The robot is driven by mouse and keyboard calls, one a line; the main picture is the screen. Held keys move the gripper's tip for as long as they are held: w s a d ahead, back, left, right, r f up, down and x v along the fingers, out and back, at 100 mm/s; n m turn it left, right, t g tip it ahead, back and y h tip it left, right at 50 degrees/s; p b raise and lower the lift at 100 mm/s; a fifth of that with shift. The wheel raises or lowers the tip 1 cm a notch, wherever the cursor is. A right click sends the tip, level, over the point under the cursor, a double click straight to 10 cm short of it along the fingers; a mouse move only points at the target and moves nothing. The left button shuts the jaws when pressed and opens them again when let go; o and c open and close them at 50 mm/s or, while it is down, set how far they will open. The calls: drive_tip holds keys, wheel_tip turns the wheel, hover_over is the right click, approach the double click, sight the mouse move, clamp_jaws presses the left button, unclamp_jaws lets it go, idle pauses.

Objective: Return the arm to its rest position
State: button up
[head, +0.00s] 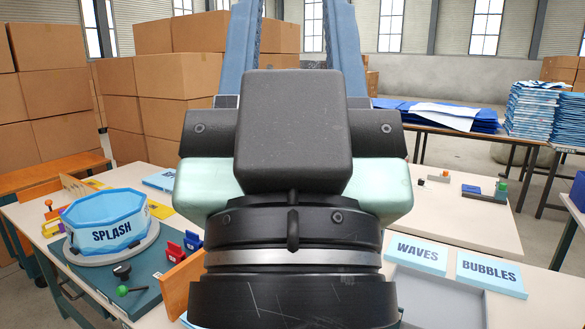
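My gripper (294,30) fills the middle of the head view, seen from behind and pointing up and away. Its two blue fingers stand wide apart, with boxes and a window showing between them. I see nothing held between the visible parts; the fingertips are cut off by the top edge. The dark wrist and pale green hand housing of my arm hide the middle of the worktable (445,215). The gripper looks clear of the things on the table.
A blue SPLASH pool (110,222) sits on a round grey base at left, near red clips and a green-knobbed part. WAVES (416,254) and BUBBLES (491,274) panels lie at right by a grey tray. Stacked boxes (180,72) and a rear table with blue sheets stand behind.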

wheel_tip(320, 180, up, 14)
drive_tip(key=f+p, duration=0.1)
drive_tip(key=p, duration=1.1)
wheel_tip(320, 180, down, 60)
drive_tip(key=s+b, duration=0.1)
drive_tip(key=b, duration=5.9)
drive_tip(key=shift+d, duration=0.15)
drive_tip(key=shift+r, duration=0.15)
